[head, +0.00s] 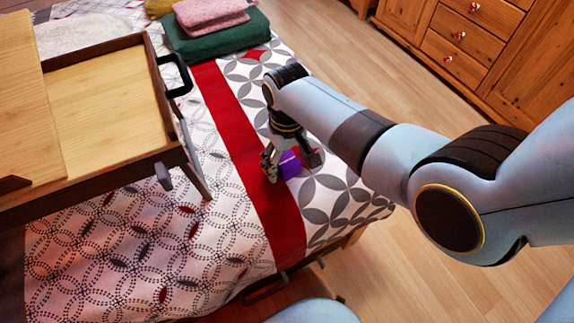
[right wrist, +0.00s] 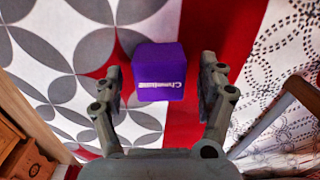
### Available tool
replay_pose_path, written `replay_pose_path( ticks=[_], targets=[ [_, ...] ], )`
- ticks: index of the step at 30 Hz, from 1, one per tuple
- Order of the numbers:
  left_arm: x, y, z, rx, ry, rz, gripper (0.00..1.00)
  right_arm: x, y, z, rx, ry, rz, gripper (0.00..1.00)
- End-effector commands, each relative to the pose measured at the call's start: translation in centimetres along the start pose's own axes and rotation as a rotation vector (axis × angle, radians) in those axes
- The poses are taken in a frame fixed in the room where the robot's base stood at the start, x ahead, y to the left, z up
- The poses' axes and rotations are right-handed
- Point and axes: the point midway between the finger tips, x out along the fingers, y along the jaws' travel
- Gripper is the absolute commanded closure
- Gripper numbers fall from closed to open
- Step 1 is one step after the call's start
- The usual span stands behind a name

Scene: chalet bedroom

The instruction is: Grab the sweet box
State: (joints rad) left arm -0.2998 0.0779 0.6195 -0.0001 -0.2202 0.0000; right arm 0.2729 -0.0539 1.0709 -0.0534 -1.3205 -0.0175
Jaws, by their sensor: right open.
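The sweet box is a small purple cube (head: 289,165) on the patterned bed cover, at the edge of the red stripe. In the right wrist view the purple box (right wrist: 160,72) shows pale lettering on its near side. My right gripper (head: 291,168) is above and around it in the head view. In the right wrist view its fingers (right wrist: 161,95) are open, one on each side of the box, with a gap on both sides. The box is partly hidden by the gripper in the head view. My left gripper is not in view.
A wooden bed tray (head: 104,110) with a black handle stands left of the gripper. Folded green (head: 215,38) and pink (head: 208,12) textiles lie at the far end. A wooden dresser (head: 470,45) stands at the upper right. The bed edge is close by.

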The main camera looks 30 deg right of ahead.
Motion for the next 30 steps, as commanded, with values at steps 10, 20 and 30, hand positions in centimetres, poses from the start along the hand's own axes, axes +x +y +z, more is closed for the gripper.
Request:
replay_pose_path(
  ticks=[10,20,30],
  targets=[
    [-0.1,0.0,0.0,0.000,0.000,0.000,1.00,-0.1,0.0,0.0,0.000,0.001,0.001,0.59],
    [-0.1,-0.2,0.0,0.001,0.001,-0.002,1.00,-0.1,0.0,0.0,0.000,0.001,0.000,0.85],
    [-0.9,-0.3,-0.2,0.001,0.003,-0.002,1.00,-2.2,0.0,-0.1,0.000,0.004,0.001,0.85]
  ],
)
